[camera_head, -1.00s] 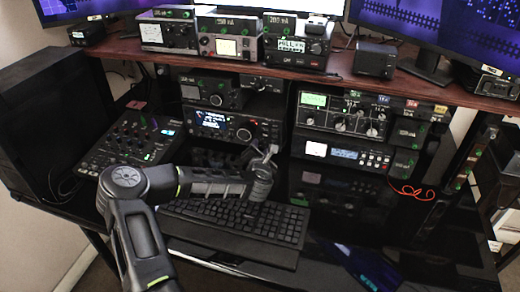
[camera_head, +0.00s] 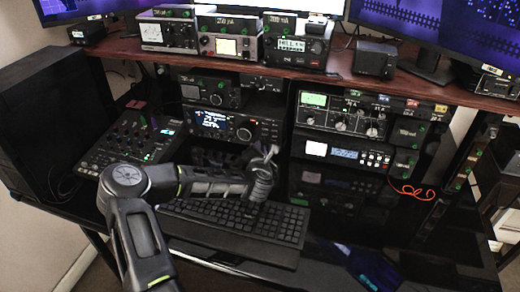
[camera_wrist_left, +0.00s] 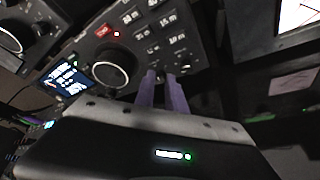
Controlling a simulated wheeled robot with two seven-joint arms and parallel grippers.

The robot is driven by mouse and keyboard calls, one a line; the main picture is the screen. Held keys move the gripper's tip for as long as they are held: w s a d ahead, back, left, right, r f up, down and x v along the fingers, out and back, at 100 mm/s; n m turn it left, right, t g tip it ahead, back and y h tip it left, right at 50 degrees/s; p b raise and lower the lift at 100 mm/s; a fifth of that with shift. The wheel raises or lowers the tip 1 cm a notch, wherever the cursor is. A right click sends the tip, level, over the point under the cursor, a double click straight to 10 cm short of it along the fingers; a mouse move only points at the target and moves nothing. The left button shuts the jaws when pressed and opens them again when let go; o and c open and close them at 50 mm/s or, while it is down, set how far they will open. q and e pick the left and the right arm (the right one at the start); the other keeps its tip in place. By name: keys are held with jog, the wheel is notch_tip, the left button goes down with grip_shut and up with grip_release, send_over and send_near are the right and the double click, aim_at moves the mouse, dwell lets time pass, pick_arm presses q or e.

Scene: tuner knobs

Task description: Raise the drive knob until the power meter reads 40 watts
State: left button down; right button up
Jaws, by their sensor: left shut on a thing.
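The radio (camera_head: 222,125) with a lit blue-and-white display is on the desk under the shelf. My left gripper (camera_head: 272,151) is at the lower right of its front panel. In the left wrist view, the purple fingers (camera_wrist_left: 162,80) are close together, with their tips at the panel beside a row of band buttons. They are shut on the small drive knob, which the fingers hide. A large round tuning knob (camera_wrist_left: 110,68) is left of the fingers, clear of them. A white meter face with a dark red line (camera_wrist_left: 298,14) shows at the upper right; its reading is not legible.
A keyboard (camera_head: 238,222) lies below my left forearm. A mixer (camera_head: 128,138) stands at left. A tuner with a green-lit meter (camera_head: 313,100) and another unit with a white meter (camera_head: 316,149) are to the right. The shelf edge (camera_head: 200,57) overhangs the radios.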

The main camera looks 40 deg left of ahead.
pick_arm(q)
jog(key=m+b, duration=0.1)
jog(key=m+y+b, duration=0.1)
jog(key=shift+d+f+y+b, duration=0.15)
jog(key=shift+f+y+b, duration=0.15)
jog(key=shift+b, duration=0.1)
jog(key=shift+r+m+y+b, duration=0.1)
jog(key=shift+m+y+b, duration=0.3)
jog(key=shift+m+b, duration=0.65)
jog(key=c, duration=1.4)
grip_release()
jog(key=v, duration=0.7)
jog(key=shift+s+d, duration=0.15)
jog(key=shift+s, duration=0.15)
